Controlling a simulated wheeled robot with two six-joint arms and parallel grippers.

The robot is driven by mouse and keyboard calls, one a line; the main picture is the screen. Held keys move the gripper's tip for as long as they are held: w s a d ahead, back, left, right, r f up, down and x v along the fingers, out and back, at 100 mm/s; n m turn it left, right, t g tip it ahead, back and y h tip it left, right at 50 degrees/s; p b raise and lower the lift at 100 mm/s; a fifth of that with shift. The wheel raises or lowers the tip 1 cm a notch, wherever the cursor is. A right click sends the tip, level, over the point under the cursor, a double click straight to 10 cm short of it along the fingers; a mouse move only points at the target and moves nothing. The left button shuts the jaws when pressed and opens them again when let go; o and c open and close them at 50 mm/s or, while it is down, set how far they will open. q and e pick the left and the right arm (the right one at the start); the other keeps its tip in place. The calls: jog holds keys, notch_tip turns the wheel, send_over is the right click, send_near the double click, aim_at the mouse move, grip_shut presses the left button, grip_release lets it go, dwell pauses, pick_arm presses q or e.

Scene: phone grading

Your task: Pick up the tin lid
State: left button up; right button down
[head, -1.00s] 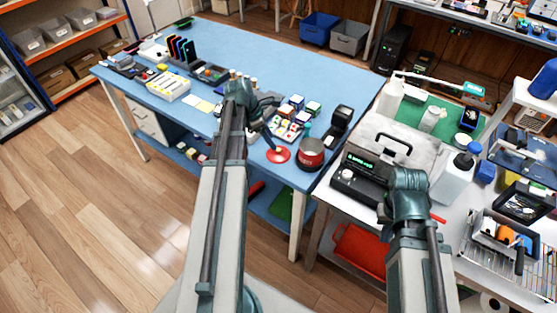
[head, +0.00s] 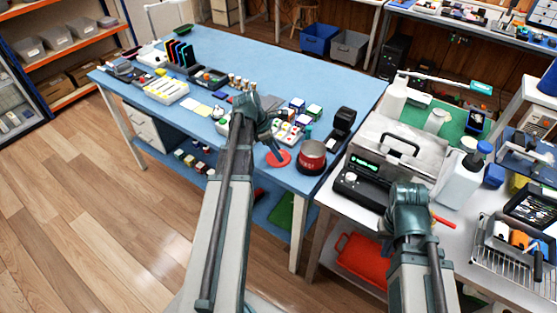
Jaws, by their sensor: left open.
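The tin lid (head: 279,158) is a flat red disc lying on the blue table near its front edge. The round red tin (head: 312,157) stands just to its right, with a dark inside showing at the top. My left gripper (head: 273,147) is open and reaches down over the lid, a finger overlapping its upper left part. I cannot tell whether it touches the lid. My right arm is bent over the grey bench at the right, and its fingers do not show.
A black stand (head: 341,124) is right of and behind the tin. Several small boxes and a white tray with coloured items (head: 288,134) crowd the area behind the lid. A black device with a green display (head: 363,180) sits on the right bench.

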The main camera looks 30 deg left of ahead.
pick_arm(q)
jog(key=shift+c, duration=0.2)
grip_shut()
jog(key=shift+r, duration=0.1)
pick_arm(e)
jog(key=shift+r, duration=0.1)
